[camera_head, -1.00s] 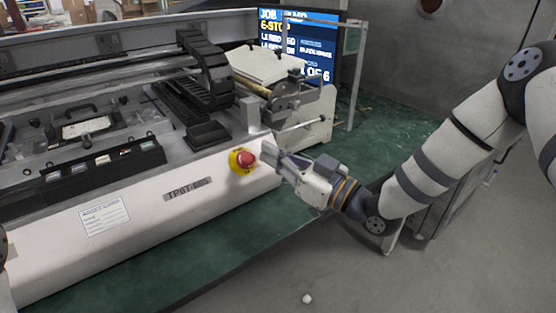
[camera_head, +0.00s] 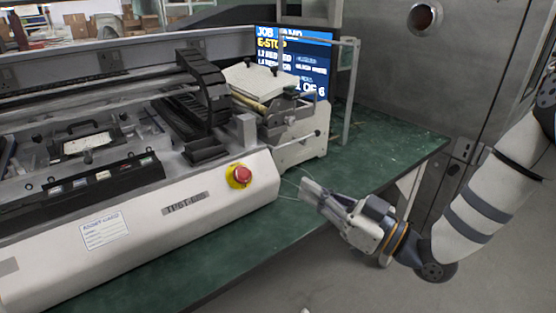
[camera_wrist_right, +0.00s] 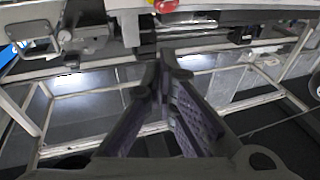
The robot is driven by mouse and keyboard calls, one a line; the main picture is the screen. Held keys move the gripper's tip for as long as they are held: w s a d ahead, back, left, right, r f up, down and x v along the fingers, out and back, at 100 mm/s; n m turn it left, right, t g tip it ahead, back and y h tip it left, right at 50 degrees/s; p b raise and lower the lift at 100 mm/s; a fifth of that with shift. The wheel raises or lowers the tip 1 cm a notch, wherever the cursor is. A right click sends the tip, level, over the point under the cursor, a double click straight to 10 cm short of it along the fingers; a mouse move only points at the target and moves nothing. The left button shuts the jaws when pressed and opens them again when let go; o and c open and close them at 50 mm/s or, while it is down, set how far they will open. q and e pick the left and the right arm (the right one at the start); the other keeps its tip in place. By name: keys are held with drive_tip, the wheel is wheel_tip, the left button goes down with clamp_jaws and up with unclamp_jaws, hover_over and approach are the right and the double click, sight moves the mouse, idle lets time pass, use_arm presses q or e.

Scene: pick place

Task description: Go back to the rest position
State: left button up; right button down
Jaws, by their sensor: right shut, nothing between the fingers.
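My right gripper (camera_head: 309,187) is shut and empty, held in the air to the right of the white machine's front corner. Its fingers point left toward the machine and are apart from it. In the right wrist view its dark fingers (camera_wrist_right: 162,75) meet at the tips with nothing between them. The red emergency-stop button (camera_head: 243,174) on its yellow base sits on the machine's front face, left of the gripper. The button also shows at the top of the right wrist view (camera_wrist_right: 165,5). My left gripper is not in view.
The white machine (camera_head: 150,235) fills the left side on a green table (camera_head: 385,145). A screen (camera_head: 297,58) reading "E-STOP" stands behind it. A metal frame post (camera_head: 350,95) rises beside the screen. A grey wall (camera_head: 400,70) stands at the back right. Green tabletop is bare around the gripper.

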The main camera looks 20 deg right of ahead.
drive_tip(key=s+a+f+m+g+h, duration=0.1)
drive_tip(key=s+f+m+g+h, duration=0.15)
drive_tip(key=s+f, duration=0.4)
drive_tip(key=s+f+m+g+h, duration=0.15)
drive_tip(key=s+f+g, duration=0.25)
drive_tip(key=f, duration=0.6)
drive_tip(key=s+a+f+m+g+h, duration=0.1)
drive_tip(key=s+f+g+h, duration=0.3)
drive_tip(key=f, duration=0.4)
drive_tip(key=s+d+f+m+g+h, duration=0.1)
drive_tip(key=s+d+f+g, duration=0.1)
drive_tip(key=s, duration=0.8)
drive_tip(key=s+d+f+m+g+h, duration=0.1)
drive_tip(key=s+g, duration=0.4)
drive_tip(key=s, duration=0.6)
drive_tip(key=shift+d+f+m+h, duration=0.4)
drive_tip(key=shift+d+f+h, duration=0.3)
drive_tip(key=shift+f+h, duration=0.1)
